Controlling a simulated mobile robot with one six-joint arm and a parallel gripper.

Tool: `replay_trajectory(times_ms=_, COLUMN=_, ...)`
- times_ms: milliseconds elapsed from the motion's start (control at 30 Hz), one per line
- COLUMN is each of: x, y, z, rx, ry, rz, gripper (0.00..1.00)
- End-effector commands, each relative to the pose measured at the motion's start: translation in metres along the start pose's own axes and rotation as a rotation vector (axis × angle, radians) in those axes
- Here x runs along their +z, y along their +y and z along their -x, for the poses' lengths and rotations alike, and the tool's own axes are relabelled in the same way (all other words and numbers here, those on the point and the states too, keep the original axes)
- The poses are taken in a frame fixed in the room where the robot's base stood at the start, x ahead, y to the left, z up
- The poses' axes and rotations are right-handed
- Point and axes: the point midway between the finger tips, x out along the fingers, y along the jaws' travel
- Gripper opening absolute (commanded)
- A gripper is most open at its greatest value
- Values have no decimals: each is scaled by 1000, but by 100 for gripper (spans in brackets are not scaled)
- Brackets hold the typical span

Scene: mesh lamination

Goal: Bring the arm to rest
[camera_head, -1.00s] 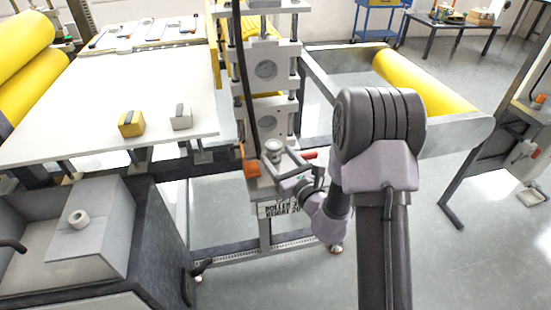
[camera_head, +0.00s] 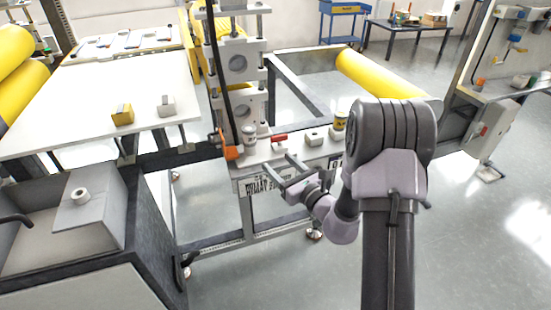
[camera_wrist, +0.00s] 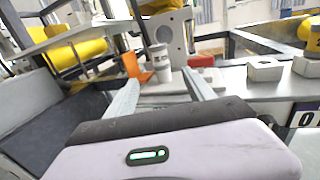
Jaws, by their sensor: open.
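My gripper (camera_head: 280,167) is open and empty, in front of the machine's front ledge with its fingers pointing toward it. In the wrist view its two fingers (camera_wrist: 163,80) are spread wide. A grey-white cylinder (camera_head: 249,134) stands upright on the ledge, beyond the fingertips; it also shows in the wrist view (camera_wrist: 160,62), apart from the fingers as far as I can tell. My arm is bent, with its elbow raised in the head view.
An orange clamp-like part (camera_head: 230,149) sits left of the cylinder. A red handle (camera_head: 279,138), a small white block (camera_head: 315,137) and a yellow-topped can (camera_head: 340,121) are along the ledge. A white table (camera_head: 100,85) is at left. Open floor lies at right.

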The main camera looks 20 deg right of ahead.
Motion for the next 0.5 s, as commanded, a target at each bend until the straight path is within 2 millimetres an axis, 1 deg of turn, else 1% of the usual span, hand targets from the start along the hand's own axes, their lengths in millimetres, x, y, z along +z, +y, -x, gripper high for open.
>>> replay_trajectory(times_ms=100, x=0, y=0, z=0, rx=1, ry=0, rz=0, gripper=62)
replay_trajectory(times_ms=167, x=6, y=7, z=-1, rx=24, ry=-2, rz=10, gripper=62)
replay_trajectory(times_ms=233, x=27, y=32, z=-4, rx=115, ry=-9, rz=48, gripper=62)
replay_trajectory(times_ms=267, x=41, y=51, z=-3, rx=179, ry=-11, rz=79, gripper=62)
replay_trajectory(times_ms=300, x=62, y=82, z=0, rx=286, ry=-12, rz=133, gripper=62)
replay_trajectory(times_ms=367, x=91, y=137, z=16, rx=476, ry=-4, rz=249, gripper=62)
replay_trajectory(times_ms=400, x=106, y=174, z=35, rx=609, ry=10, rz=346, gripper=62)
replay_trajectory(times_ms=467, x=121, y=224, z=74, rx=807, ry=41, rz=529, gripper=62)
replay_trajectory(times_ms=500, x=125, y=251, z=107, rx=937, ry=70, rz=684, gripper=62)
